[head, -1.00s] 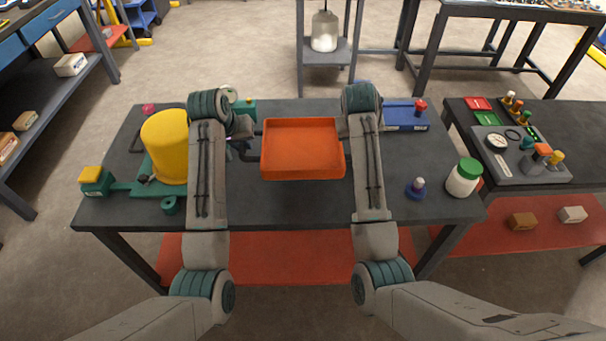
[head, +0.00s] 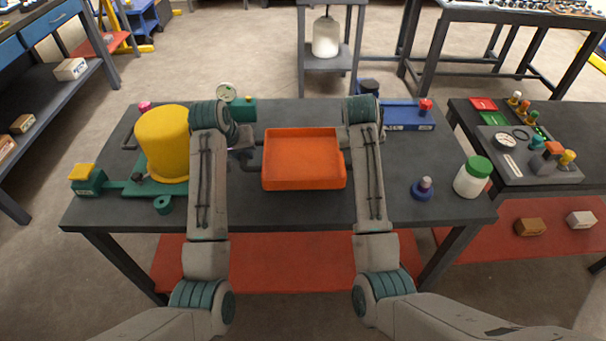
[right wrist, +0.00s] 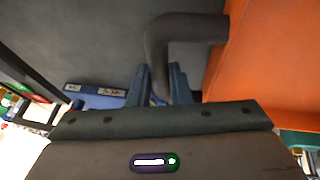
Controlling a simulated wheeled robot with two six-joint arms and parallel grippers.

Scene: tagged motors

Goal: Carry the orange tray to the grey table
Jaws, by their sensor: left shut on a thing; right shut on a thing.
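The orange tray (head: 304,181) is level and empty, over the middle of a dark grey table (head: 290,215). I cannot tell whether it touches the top. My left gripper (head: 250,155) is shut on the tray's dark left handle. My right gripper (right wrist: 160,85) is shut on the dark right handle (right wrist: 163,45), with the orange wall beside it in the right wrist view. In the head view my right arm mostly hides that gripper. Other grey tables stand at the back right (head: 480,12) and the right (head: 475,125).
A yellow cylinder (head: 162,145) on a green base stands left of my left arm. A blue box (head: 408,117), a blue knob piece (head: 424,189) and a green-lidded jar (head: 473,178) are to the right. A stand with a white bottle (head: 326,37) is behind. Floor shows between tables.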

